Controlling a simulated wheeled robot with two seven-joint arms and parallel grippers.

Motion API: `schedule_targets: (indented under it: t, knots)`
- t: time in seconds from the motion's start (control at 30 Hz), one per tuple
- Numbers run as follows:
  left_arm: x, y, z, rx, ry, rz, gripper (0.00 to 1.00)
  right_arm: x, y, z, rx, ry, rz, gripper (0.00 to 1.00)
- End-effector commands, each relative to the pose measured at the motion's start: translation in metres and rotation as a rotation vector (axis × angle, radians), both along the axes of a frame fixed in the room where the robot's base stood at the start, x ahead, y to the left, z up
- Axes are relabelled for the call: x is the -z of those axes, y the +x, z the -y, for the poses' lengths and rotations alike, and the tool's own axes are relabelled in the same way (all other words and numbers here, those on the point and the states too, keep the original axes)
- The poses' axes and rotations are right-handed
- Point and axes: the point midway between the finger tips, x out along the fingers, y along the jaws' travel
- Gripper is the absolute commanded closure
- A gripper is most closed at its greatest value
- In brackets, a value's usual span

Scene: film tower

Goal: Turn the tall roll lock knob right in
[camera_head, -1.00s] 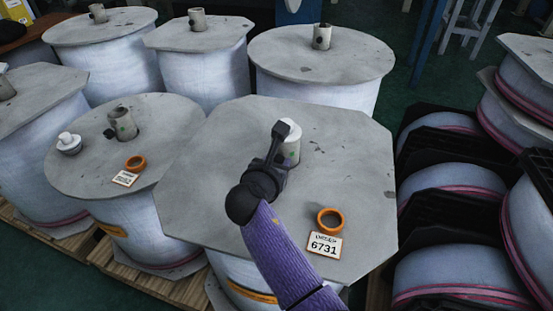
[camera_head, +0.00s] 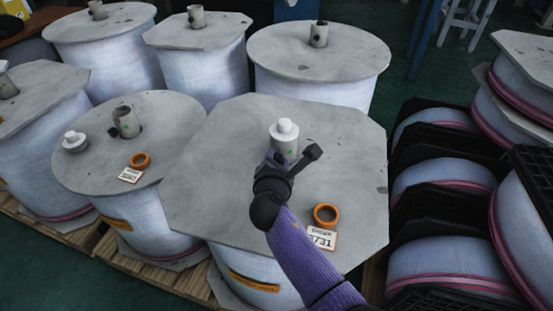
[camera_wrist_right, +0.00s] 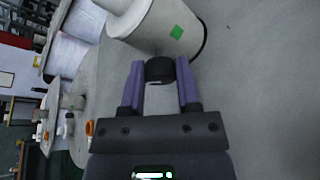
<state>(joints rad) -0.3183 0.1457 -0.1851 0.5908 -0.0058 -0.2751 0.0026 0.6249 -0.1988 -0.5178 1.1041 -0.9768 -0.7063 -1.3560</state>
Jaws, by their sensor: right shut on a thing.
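The tall roll stands front centre with a grey octagonal top plate (camera_head: 235,130). A pale core (camera_head: 285,147) with a white cap (camera_head: 284,129) stands up from its middle. In the right wrist view the core (camera_wrist_right: 155,30) bears a green sticker (camera_wrist_right: 176,32). The black lock knob (camera_wrist_right: 160,69) is on the side of the core, between the purple fingers of my right gripper (camera_wrist_right: 160,75). My right gripper is shut on the knob. In the head view my right gripper (camera_head: 278,160) is close in front of the core, and the knob is hidden there. My left gripper is not in view.
An orange ring (camera_head: 325,216) and a number tag (camera_head: 321,239) lie on the plate near my right arm. A neighbouring roll (camera_head: 85,163) at left carries a loose white cap (camera_head: 74,141), an orange ring (camera_head: 140,160) and a tag. Black-framed reels (camera_head: 440,190) are stacked at right.

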Motion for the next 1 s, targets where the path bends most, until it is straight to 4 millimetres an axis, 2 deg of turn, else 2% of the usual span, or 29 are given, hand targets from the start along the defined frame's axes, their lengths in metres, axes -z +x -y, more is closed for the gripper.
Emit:
schedule_targets:
  t: [0.43,0.47,0.6,0.87,1.0]
  knots:
    - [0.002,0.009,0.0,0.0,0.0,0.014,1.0,0.001,0.0,0.001,0.001,0.009,0.002,1.0]
    - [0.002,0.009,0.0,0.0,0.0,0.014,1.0,0.001,0.0,0.001,0.001,0.009,0.002,0.53]
    - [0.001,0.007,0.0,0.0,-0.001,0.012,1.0,0.001,0.0,0.0,0.001,0.008,0.002,0.25]
    - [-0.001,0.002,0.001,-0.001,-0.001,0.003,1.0,-0.001,-0.001,0.0,0.0,0.008,0.002,0.25]
    - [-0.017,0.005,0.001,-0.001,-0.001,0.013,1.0,-0.012,-0.017,-0.001,0.0,0.008,0.005,0.25]
